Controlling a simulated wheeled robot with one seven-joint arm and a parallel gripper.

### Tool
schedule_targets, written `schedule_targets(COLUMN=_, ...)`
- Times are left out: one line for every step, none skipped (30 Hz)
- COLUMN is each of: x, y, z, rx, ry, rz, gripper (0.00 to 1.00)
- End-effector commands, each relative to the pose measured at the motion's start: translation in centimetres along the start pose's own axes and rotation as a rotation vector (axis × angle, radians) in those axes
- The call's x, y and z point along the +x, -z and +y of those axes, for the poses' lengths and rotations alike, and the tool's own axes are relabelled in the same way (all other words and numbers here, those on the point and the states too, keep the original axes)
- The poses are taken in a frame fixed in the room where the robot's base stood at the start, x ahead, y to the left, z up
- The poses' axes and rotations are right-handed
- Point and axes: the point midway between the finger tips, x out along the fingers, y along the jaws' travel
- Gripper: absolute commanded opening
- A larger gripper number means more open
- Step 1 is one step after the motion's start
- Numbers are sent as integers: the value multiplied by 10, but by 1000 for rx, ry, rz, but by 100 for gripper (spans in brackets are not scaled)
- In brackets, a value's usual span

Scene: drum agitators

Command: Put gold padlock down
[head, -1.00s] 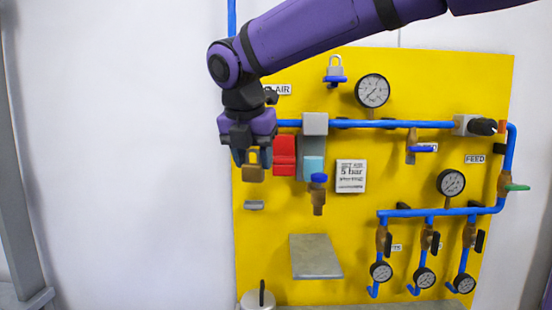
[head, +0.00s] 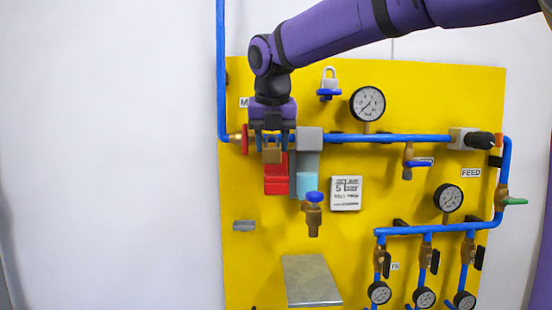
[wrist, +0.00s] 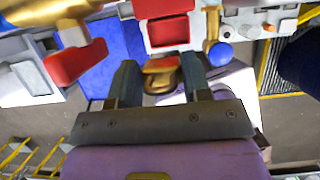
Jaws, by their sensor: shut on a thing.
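My gripper (head: 272,142) points down in front of the yellow panel, at the left part of the blue pipe. It is shut on the gold padlock (head: 272,156), which hangs between the fingers in front of the upper part of a red box. The wrist view shows the gripper (wrist: 160,78) with the brass-coloured padlock (wrist: 163,82) between its dark fingers, partly hidden by them. I cannot tell whether the padlock touches anything behind it.
The red box (head: 276,186) and a grey-blue unit (head: 307,165) sit behind my gripper. A red valve handle (head: 245,139) is close on the left. A small grey ledge (head: 243,226) and a larger grey shelf (head: 311,281) lie lower, both bare.

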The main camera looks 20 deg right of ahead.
Motion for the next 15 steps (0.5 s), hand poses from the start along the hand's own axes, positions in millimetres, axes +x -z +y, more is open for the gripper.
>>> schedule_targets(x=5, y=-8, z=-4, rx=2, ry=1, rz=1, gripper=12)
schedule_targets(x=7, y=-12, z=-5, rx=3, ry=0, rz=1, gripper=12)
schedule_targets(x=9, y=-17, z=-7, rx=2, ry=0, rz=1, gripper=12)
schedule_targets(x=10, y=-19, z=-8, rx=1, ry=-1, rz=0, gripper=12)
schedule_targets(x=11, y=-21, z=-9, rx=1, ry=-1, rz=0, gripper=12)
schedule_targets(x=12, y=-23, z=-10, rx=1, ry=-1, rz=0, gripper=12)
schedule_targets(x=13, y=-24, z=-10, rx=1, ry=-1, rz=0, gripper=12)
schedule_targets(x=14, y=-25, z=-11, rx=1, ry=-1, rz=0, gripper=12)
schedule_targets(x=15, y=-25, z=-11, rx=1, ry=-1, rz=0, gripper=12)
schedule_targets(x=17, y=-24, z=-11, rx=0, ry=-1, rz=0, gripper=12)
schedule_targets(x=19, y=-23, z=-11, rx=0, ry=0, rz=0, gripper=12)
schedule_targets(x=22, y=-21, z=-11, rx=0, ry=0, rz=1, gripper=12)
schedule_targets(x=26, y=-20, z=-11, rx=0, ry=0, rz=2, gripper=12)
schedule_targets(x=30, y=-18, z=-11, rx=0, ry=0, rz=2, gripper=12)
schedule_targets(x=35, y=-16, z=-11, rx=-1, ry=1, rz=2, gripper=12)
